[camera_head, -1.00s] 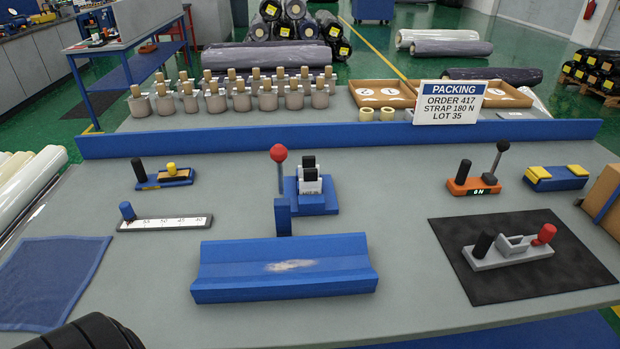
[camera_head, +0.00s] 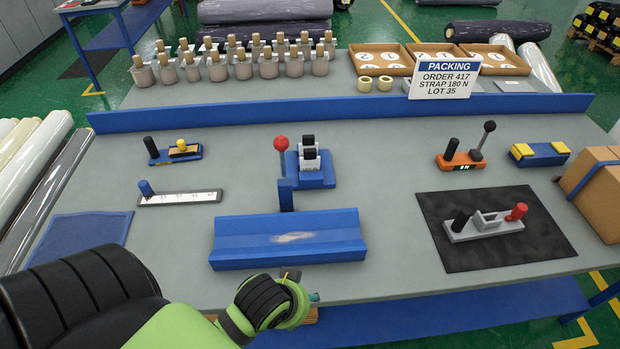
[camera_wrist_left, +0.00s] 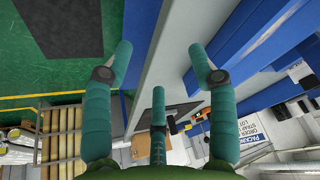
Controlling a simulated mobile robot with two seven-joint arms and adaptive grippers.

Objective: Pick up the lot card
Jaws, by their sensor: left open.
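A white piece with a dark top (camera_wrist_left: 300,71) shows at the right edge of the left wrist view, likely the same. My left gripper (camera_head: 312,297) is at the table's front edge, in front of the cradle and well short of the holder. Its teal fingers (camera_wrist_left: 160,75) are spread and empty. My right gripper is not in view.
The blue cradle (camera_head: 290,252) lies between my left gripper and the holder. A red-knobbed lever (camera_head: 281,145) stands left of the holder. A ruler strip (camera_head: 180,198) lies left; a black mat (camera_head: 450,260) with a grey fixture lies right. A PACKING sign (camera_head: 445,77) stands behind.

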